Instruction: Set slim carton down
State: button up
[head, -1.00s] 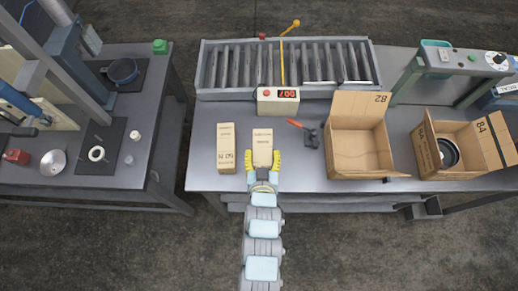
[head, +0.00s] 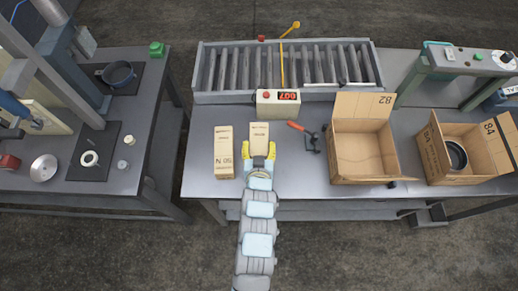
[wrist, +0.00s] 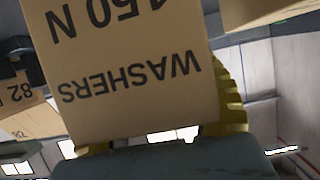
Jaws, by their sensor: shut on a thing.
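My gripper (head: 259,151) is shut on a light brown carton (head: 259,134), its yellow fingers on both sides of the near end. I take this to be the slim carton. In the wrist view the held carton (wrist: 125,75) fills much of the picture, with "150 N" and "WASHERS" printed upside down. A yellow finger shows at its right side there; the other is mostly hidden. The held carton is over the front part of the grey table (head: 300,178). I cannot tell whether its underside touches the table.
A similar carton (head: 224,152) lies close left of the held one. A red-handled tool (head: 303,132) and two open boxes, one marked 82 (head: 362,155) and one 84 (head: 462,155), are right.

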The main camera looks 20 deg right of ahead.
aim_at(259, 151)
jog(key=shift+w+f, duration=0.15)
jog(key=shift+f, duration=1.5)
jog(key=shift+f, duration=0.15)
jog(key=o, duration=1.3)
jog(key=shift+c, duration=0.2)
